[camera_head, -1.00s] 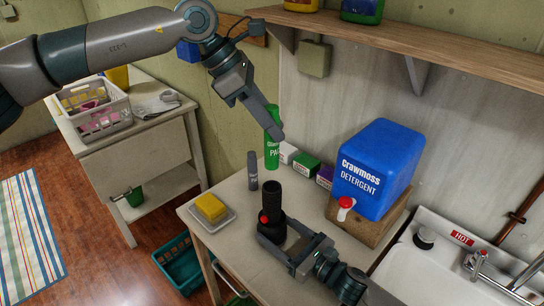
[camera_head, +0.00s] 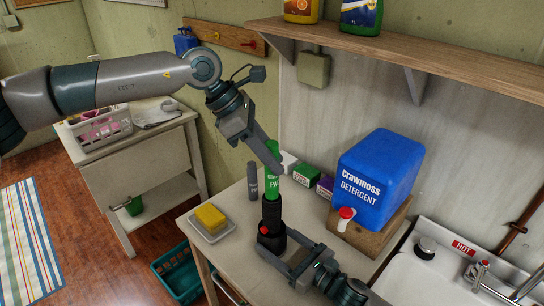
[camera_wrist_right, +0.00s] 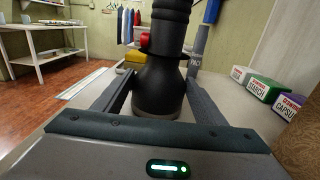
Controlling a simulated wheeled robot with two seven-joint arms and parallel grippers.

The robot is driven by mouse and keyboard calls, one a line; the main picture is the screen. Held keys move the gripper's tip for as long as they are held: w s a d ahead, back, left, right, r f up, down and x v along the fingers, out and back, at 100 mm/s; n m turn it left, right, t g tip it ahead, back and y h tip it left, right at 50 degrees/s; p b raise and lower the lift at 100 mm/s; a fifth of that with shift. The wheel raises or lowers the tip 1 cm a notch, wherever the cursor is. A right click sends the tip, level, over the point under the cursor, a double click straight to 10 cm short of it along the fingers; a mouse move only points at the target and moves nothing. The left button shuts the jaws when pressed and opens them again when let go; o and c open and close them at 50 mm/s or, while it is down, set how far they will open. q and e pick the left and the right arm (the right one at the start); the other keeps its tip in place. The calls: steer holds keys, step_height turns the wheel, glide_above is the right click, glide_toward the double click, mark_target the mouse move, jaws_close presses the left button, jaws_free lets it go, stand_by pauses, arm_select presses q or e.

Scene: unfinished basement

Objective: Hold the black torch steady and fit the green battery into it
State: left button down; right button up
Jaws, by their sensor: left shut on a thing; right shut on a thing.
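The black torch (camera_head: 271,218) stands upright on the table, open end up, with a red switch on its side. My right gripper (camera_head: 272,244) is shut on its wide lower part; the right wrist view shows the torch (camera_wrist_right: 160,85) between the two fingers. The green battery (camera_head: 271,182) is upright directly above the torch, its lower end at the torch's mouth. I cannot tell whether that end is inside. My left gripper (camera_head: 272,158) is shut on the battery's upper end. The battery is outside the right wrist view.
A grey tube (camera_head: 253,182) stands close behind-left of the torch. A yellow sponge (camera_head: 210,217) lies on a dish at the left. Small boxes (camera_head: 306,174) and a blue detergent container (camera_head: 377,178) on a wooden stand are to the right.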

arm_select(q)
steer(key=shift+f, duration=0.55)
steer(key=c, duration=1.5)
jaws_free()
steer(key=shift+r, duration=0.15)
steer(key=v, duration=1.2)
steer(key=shift+r, duration=0.45)
arm_select(e)
steer(key=o, duration=1.3)
steer(key=shift+s+d, duration=0.1)
